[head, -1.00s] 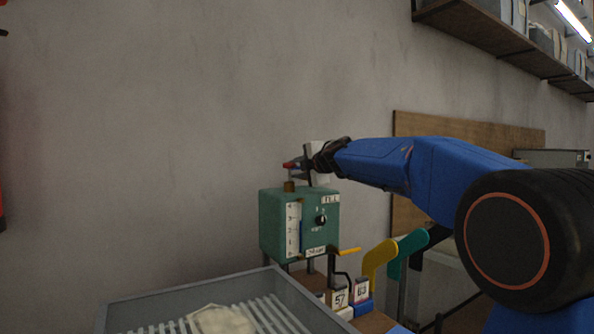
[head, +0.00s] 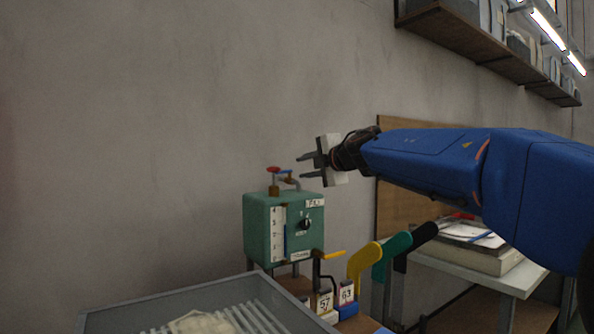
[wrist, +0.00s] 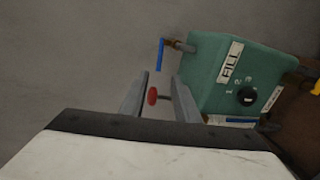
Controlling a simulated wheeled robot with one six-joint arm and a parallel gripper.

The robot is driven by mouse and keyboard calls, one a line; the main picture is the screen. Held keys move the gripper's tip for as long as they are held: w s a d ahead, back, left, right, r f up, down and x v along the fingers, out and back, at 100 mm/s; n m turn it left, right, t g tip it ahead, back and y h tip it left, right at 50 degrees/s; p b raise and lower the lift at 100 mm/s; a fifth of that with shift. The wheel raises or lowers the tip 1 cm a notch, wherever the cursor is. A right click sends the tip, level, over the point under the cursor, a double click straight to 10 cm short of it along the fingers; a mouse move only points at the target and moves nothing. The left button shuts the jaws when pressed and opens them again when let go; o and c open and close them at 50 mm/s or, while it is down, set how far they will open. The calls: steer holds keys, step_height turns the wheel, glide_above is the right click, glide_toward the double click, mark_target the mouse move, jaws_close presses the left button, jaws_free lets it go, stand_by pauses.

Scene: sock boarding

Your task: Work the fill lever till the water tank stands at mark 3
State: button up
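The green water tank (head: 258,225) stands by the wall, with a FILL label, a black dial and a white gauge (head: 278,235) numbered to 4. A blue strip beside the gauge reaches about mark 3; its exact top is hard to read. A red-ended lever (head: 273,170) sits above the tank on a brass fitting. In the wrist view a red knob (wrist: 152,96) shows between the fingers, and a blue handle (wrist: 160,55) is on another brass fitting. My gripper (head: 303,166) is open and empty, right of the red-ended lever and apart from it.
A grey tray (head: 190,297) with slats and a pale cloth lies in front. A yellow handle (head: 334,255), coloured boards (head: 364,260) and numbered blocks (head: 325,302) stand at the tank's lower right. A white table (head: 510,278) with papers is further right.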

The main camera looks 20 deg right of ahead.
steer(key=shift+v, duration=1.2)
jaws_close()
steer(key=w+d+f+n+g+y, duration=0.1)
steer(key=d+n+y, duration=0.2)
steer(key=n, duration=0.8)
steer(key=w+d+f+n+g+y, duration=0.1)
steer(key=d+f+n+y, duration=0.15)
steer(key=n, duration=0.85)
steer(key=shift+y, duration=0.25)
steer(key=x, duration=0.4)
steer(key=r+x, duration=0.1)
steer(key=x, duration=0.7)
steer(key=shift+w+d+r, duration=0.1)
steer(key=shift+w+r, duration=0.1)
steer(key=shift+w, duration=0.05)
steer(key=shift+w+a+r, duration=0.1)
steer(key=shift+w+a, duration=0.2)
steer(key=shift+w, duration=0.1)
